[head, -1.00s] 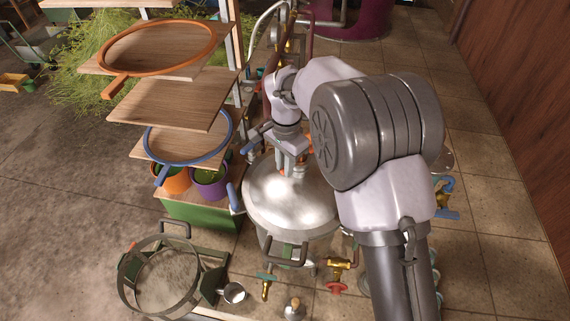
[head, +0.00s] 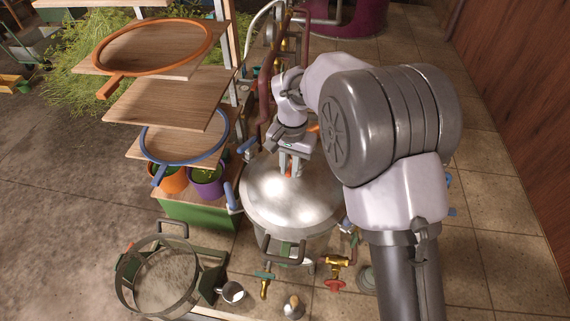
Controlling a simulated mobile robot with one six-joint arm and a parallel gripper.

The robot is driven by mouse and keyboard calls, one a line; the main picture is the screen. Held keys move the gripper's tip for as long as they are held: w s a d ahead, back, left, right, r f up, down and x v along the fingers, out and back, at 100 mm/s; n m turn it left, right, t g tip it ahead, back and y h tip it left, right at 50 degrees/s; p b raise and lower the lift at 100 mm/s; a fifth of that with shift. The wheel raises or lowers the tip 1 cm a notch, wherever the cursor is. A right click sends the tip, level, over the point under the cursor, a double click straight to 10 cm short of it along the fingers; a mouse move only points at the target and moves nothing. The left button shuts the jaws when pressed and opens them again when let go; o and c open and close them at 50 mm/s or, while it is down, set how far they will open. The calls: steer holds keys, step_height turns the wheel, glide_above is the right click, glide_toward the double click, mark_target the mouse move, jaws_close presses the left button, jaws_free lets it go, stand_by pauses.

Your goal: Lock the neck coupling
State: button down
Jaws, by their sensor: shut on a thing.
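The still pot's domed steel lid (head: 291,200) fills the middle of the view, below my arm. My gripper (head: 291,170) points down at the far part of the lid, where the neck stands. It is shut on a small orange-red piece (head: 291,169) that shows between its fingers. My wrist and gripper hide most of the neck coupling, so I cannot tell how its parts lie. Another orange bit (head: 314,128) shows just behind my wrist. A dark red pipe (head: 266,98) rises behind the lid.
Wooden shelves with an orange hoop (head: 103,57) and a blue hoop (head: 145,148) stand close on the left. Blue handles (head: 231,195) stick up beside the lid. A round sieve (head: 121,285), a metal cup (head: 232,292) and brass valves (head: 336,264) are in front. Tiled floor is clear at right.

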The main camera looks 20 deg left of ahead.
steer(key=d+n, duration=0.1)
steer(key=n, duration=0.2)
steer(key=shift+w+d+r+p, duration=0.1)
steer(key=shift+d+p, duration=0.2)
steer(key=shift+d, duration=0.1)
steer(key=shift+w+d+n+p, duration=0.2)
steer(key=shift+d+n, duration=0.2)
steer(key=shift+n, duration=0.55)
steer(key=shift+w+d+n+p, duration=0.15)
steer(key=shift+d+n, duration=0.25)
steer(key=shift+n, duration=0.55)
steer(key=c, duration=1.3)
jaws_free()
steer(key=shift+c, duration=0.2)
step_height(320, 180, up, 17)
steer(key=p, duration=0.1)
steer(key=shift+d+r+p, duration=0.15)
steer(key=shift+d+p, duration=0.05)
steer(key=shift+p, duration=0.1)
